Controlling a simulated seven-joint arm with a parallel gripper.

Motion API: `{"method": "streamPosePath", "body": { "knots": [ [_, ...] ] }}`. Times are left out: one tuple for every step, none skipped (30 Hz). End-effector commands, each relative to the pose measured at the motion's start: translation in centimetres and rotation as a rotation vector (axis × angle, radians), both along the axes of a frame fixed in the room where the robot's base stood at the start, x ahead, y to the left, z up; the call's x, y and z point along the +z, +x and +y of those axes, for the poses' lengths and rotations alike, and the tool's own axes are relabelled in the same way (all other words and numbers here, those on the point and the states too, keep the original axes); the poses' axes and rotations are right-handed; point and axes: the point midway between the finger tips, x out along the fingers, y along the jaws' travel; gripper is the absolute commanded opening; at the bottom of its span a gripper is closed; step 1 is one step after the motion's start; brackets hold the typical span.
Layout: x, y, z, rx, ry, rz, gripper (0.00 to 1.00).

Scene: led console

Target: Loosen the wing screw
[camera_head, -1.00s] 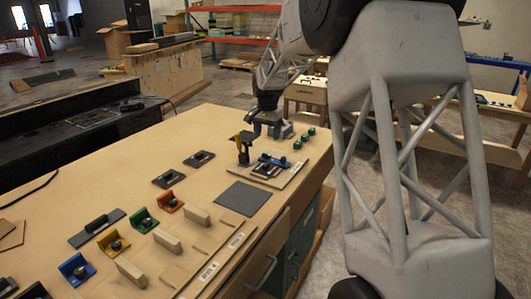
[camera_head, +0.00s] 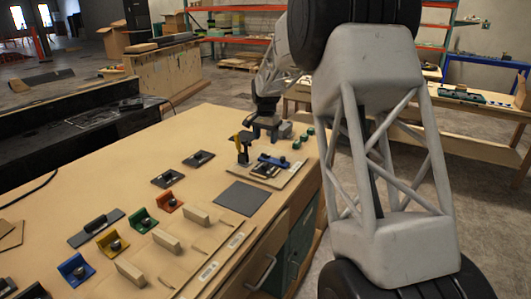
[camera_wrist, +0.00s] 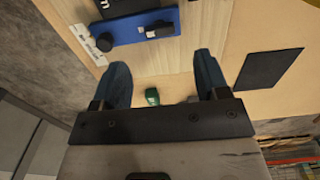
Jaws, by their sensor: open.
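A blue bar (camera_head: 275,160) lies on a light board on the bench; the wrist view shows it (camera_wrist: 128,30) at the top. A small black raised part (camera_wrist: 158,29) on the bar looks like the wing screw, but it is too small to be sure. My gripper (camera_wrist: 160,62) is open, its two dark blue fingers wide apart with nothing between them. The bar lies beyond the fingertips in the wrist view. In the camera_head view my gripper (camera_head: 265,129) is above the far end of the bench, behind the bar, its fingertips hard to make out.
A yellow and black upright piece (camera_head: 243,146) stands close left of the bar. Several green blocks (camera_head: 303,138) are at the right; one (camera_wrist: 152,96) shows below the finger gap. A dark flat square (camera_head: 243,198) lies in front. Colored brackets and wooden blocks fill the near bench.

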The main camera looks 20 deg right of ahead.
Motion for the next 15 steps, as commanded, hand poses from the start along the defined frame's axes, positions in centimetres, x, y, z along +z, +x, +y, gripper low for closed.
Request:
{"method": "streamPosePath", "body": {
  "knots": [
    [-0.5, 0.0, 0.0, 0.0, 0.0, 0.001, 0.68],
    [-0.8, 0.0, 0.0, 0.0, 0.0, 0.001, 0.68],
    [-1.2, 0.0, 0.0, 0.0, 0.0, 0.001, 0.68],
    [-1.5, 0.0, 0.0, 0.0, 0.001, 0.002, 0.68],
    [-1.8, 0.0, 0.0, 0.0, 0.0, 0.003, 0.68],
    [-2.3, 0.0, 0.0, 0.0, 0.001, 0.002, 0.68],
    [-2.6, 0.0, 0.0, 0.0, 0.0, 0.001, 0.68],
    [-3.0, 0.0, 0.0, 0.0, 0.0, 0.001, 0.68],
    [-3.5, 0.0, 0.0, 0.0, 0.0, 0.001, 0.68],
    [-3.9, 0.0, 0.0, 0.0, 0.0, 0.001, 0.68],
    [-4.2, 0.0, 0.0, 0.0, 0.0, 0.001, 0.68],
    [-4.7, 0.0, 0.0, 0.0, 0.0, 0.001, 0.68],
    [-5.0, 0.0, 0.0, 0.0, 0.0, 0.001, 0.68],
    [-5.3, 0.0, 0.0, 0.0, 0.0, 0.001, 0.68],
    [-5.7, 0.0, 0.0, 0.0, 0.0, 0.001, 0.68]
  ]
}}
